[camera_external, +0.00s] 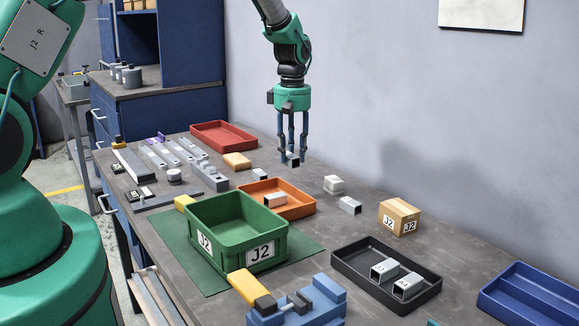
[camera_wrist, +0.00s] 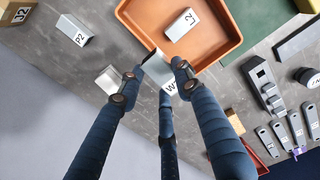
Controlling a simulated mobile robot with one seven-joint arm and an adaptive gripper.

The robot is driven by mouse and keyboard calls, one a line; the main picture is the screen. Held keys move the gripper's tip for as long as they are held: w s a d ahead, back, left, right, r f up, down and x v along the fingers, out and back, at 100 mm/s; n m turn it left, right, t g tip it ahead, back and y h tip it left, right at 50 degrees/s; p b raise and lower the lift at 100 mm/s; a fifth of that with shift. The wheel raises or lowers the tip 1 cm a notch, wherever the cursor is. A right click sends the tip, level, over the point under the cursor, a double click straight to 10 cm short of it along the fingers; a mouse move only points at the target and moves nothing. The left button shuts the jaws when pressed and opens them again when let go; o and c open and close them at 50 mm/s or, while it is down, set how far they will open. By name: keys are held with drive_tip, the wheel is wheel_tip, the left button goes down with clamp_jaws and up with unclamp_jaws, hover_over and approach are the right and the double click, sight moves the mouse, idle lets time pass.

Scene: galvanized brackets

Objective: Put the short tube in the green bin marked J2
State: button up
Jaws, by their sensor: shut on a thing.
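My gripper (camera_external: 292,158) is shut on a short, square, light grey tube (camera_external: 293,162), held above the table beyond the orange tray. In the wrist view the tube (camera_wrist: 157,68) sits between my fingertips, its lower part hidden by the fingers. A "W2" label shows close by; I cannot tell whether it is on this tube. The green bin (camera_external: 226,221), marked "J2" on two sides, stands on a green mat nearer the external camera, apart from my gripper. Its visible inside looks empty.
The orange tray (camera_external: 311,205) holds one tube (camera_external: 275,199) and stands behind the bin. A loose tube (camera_external: 350,205), a pale block (camera_external: 334,184) and a cardboard box (camera_external: 399,217) marked J2 stand to the right. A black tray (camera_external: 345,262) holds two tubes. A blue vise (camera_external: 300,305) is in front.

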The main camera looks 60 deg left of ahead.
drive_tip(key=p, duration=0.3)
approach(235, 233)
drive_tip(key=s+d+r, duration=0.2)
drive_tip(key=d+r, duration=0.3)
drive_tip(key=shift+f, duration=0.25)
drive_tip(key=shift+w, duration=0.1)
drive_tip(key=shift+f+b, duration=0.3)
drive_tip(key=shift+f, duration=2.65)
drive_tip(key=shift+f, duration=0.1)
drive_tip(key=shift+f, duration=2)
drive_tip(key=shift+f, duration=0.1)
drive_tip(key=o, duration=1.2)
